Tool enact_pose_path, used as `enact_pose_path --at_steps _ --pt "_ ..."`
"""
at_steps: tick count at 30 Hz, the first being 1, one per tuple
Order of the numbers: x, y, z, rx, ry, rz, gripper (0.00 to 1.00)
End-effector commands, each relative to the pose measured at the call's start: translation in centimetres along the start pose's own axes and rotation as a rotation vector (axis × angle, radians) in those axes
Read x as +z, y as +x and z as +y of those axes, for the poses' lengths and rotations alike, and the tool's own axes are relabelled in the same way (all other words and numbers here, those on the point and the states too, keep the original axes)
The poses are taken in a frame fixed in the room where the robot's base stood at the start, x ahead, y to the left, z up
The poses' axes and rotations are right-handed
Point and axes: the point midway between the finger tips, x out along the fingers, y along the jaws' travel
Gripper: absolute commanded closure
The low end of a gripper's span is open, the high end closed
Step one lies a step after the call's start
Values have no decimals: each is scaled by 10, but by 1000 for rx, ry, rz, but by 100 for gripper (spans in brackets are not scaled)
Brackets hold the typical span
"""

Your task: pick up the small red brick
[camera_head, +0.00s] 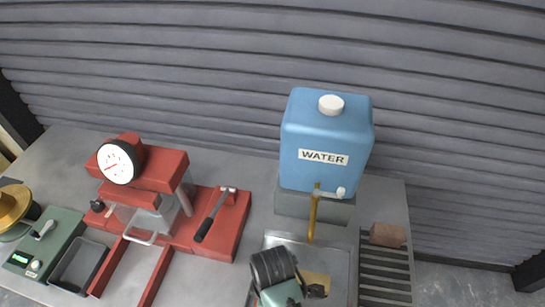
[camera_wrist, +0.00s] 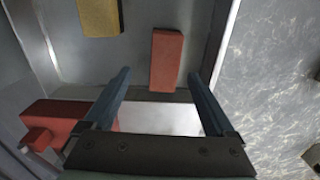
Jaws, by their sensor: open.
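The small red brick (camera_wrist: 166,60) lies on the floor of a grey metal tray, in the upper middle of the wrist view. My gripper (camera_wrist: 158,75) is open, and its two fingers stand apart on either side of the brick's near end as seen in the wrist view. They look short of the brick, and I see no contact; the height gap is hard to judge. In the head view, my dark arm end covers part of the tray (camera_head: 280,240), and this brick cannot be made out there.
A yellow block (camera_wrist: 100,16) lies in the tray, left of the brick. A red part (camera_wrist: 55,118) shows at lower left. A blue water tank (camera_head: 310,130) with a brass tap (camera_head: 314,212) stands behind the tray. A reddish-brown block (camera_head: 388,235) rests on a slatted rack. A red press (camera_head: 215,225) stands left.

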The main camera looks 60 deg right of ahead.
Motion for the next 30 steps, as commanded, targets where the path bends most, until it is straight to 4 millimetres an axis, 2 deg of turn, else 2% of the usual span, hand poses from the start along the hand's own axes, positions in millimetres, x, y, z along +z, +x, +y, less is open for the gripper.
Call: enact_pose_path --at_steps 7,16,25,26,30 --pt "1 17 -3 -2 0 -1 10" --pt "3 56 -8 1 1 1 10" --pt "2 61 -8 3 0 2 10" --pt "2 61 -8 3 0 2 12" --pt "2 61 -8 3 0 2 37"
